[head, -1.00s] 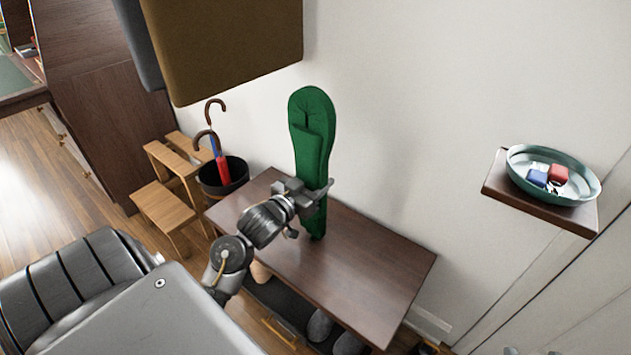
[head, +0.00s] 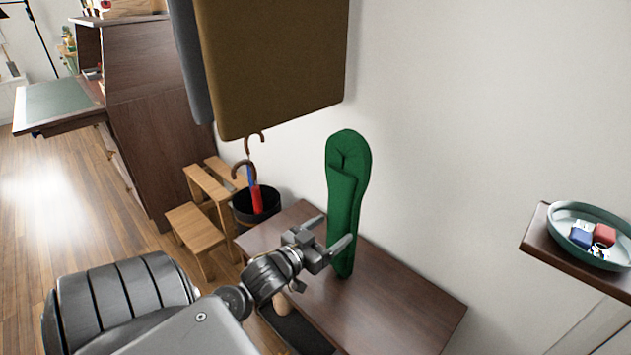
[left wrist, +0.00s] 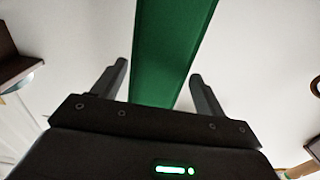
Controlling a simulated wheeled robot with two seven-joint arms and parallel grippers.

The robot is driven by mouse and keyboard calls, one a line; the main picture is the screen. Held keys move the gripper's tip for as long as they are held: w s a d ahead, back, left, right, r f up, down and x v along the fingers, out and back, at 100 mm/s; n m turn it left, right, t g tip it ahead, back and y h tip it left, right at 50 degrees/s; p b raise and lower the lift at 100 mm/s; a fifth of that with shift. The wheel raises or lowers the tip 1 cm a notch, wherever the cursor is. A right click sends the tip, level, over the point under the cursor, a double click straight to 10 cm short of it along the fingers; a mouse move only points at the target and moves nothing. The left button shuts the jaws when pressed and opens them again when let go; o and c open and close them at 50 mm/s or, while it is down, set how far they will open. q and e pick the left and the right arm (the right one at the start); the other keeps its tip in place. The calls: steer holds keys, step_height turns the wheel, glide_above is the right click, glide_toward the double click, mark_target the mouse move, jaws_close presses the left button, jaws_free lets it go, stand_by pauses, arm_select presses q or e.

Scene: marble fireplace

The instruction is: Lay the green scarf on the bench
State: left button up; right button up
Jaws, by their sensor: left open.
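The green scarf (head: 347,180) is folded long and stands upright over the bench (head: 400,300), its lower end at or just above the brown top. My left gripper (head: 333,240) is open at the scarf's lower part. In the left wrist view, the scarf (left wrist: 170,50) runs up between the two spread fingers (left wrist: 158,85), with gaps on both sides. I cannot tell whether the scarf's lower end touches the bench. My right gripper is not in view.
A black bin with umbrellas (head: 257,205) and a wooden step stool (head: 200,215) stand left of the bench. Brown cloth (head: 270,65) hangs above. A wall shelf (head: 560,258) with a green dish (head: 600,215) is at right. Bare bench top lies right of the scarf.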

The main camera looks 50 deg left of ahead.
arm_select(q)
steer(key=shift+s, duration=2.7)
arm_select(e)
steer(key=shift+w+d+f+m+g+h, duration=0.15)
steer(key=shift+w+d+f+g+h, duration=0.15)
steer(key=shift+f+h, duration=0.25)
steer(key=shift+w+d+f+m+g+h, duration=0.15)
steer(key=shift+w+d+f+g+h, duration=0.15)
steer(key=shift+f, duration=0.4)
arm_select(q)
steer(key=s+d+m+h, duration=0.1)
steer(key=d+m+h, duration=0.1)
steer(key=d, duration=0.7)
steer(key=s+d+r+m+h, duration=0.1)
steer(key=d+h, duration=0.3)
steer(key=d, duration=0.5)
steer(key=s+d+r+m+g+h, duration=0.1)
steer(key=s+d+m+h, duration=0.1)
steer(key=d, duration=0.8)
steer(key=shift+s+r+m+h, duration=0.25)
steer(key=shift+s+m+h, duration=0.05)
steer(key=shift+m+h, duration=0.35)
